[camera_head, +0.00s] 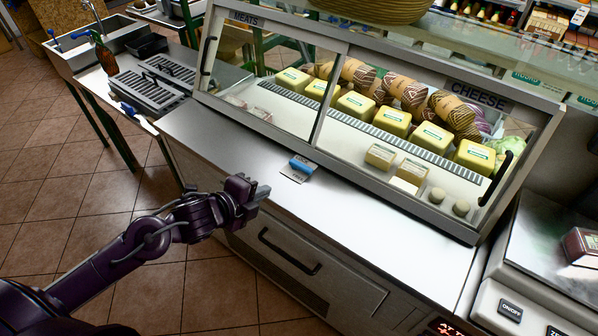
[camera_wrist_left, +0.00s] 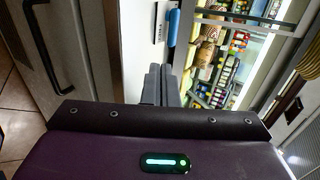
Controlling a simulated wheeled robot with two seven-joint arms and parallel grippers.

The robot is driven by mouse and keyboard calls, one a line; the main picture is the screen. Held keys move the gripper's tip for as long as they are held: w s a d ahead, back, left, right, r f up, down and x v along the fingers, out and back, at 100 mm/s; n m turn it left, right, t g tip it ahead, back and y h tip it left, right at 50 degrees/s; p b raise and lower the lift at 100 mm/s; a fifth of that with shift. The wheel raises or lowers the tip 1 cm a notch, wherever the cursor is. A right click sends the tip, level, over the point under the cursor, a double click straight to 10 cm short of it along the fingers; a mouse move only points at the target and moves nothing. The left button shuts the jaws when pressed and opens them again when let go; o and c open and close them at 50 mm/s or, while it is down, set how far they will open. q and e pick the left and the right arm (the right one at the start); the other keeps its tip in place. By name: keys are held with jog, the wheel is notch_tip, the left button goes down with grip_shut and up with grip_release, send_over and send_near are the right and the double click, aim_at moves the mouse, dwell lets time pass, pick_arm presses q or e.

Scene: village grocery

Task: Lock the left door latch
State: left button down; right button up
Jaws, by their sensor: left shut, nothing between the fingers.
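The glass display case has a left glass door (camera_head: 265,80) marked MEATS and a right glass door marked CHEESE. A blue latch lever (camera_head: 302,166) lies on a small printed plate (camera_head: 297,174) on the counter, in front of the left door near the middle. The blue lever also shows in the left wrist view (camera_wrist_left: 173,27), just ahead of the fingers. My left gripper (camera_head: 260,192) is shut and empty, near the counter's front edge, left of and nearer than the latch, apart from it. The plate's printing is too small to read. My right gripper is not in view.
The steel counter top (camera_head: 380,215) is clear around the latch. A drawer handle (camera_head: 289,252) is on the front below. A scale (camera_head: 550,270) stands at the right, and a grill (camera_head: 150,88) and sink are at the left. Cheeses stand behind the glass.

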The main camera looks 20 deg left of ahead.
pick_arm(q)
jog(key=p, duration=0.1)
send_near(302, 171)
jog(key=f, duration=0.1)
jog(key=w+f, duration=0.1)
jog(key=f, duration=0.1)
jog(key=shift+w+d, duration=0.15)
jog(key=shift+d, duration=0.05)
jog(key=shift+w+d+p, duration=0.25)
jog(key=shift+w, duration=0.35)
jog(key=shift+w+d+p, duration=0.25)
jog(key=shift+w, duration=0.35)
jog(key=shift+w+d+f, duration=0.15)
jog(key=shift+w+d, duration=0.1)
jog(key=shift+w, duration=0.5)
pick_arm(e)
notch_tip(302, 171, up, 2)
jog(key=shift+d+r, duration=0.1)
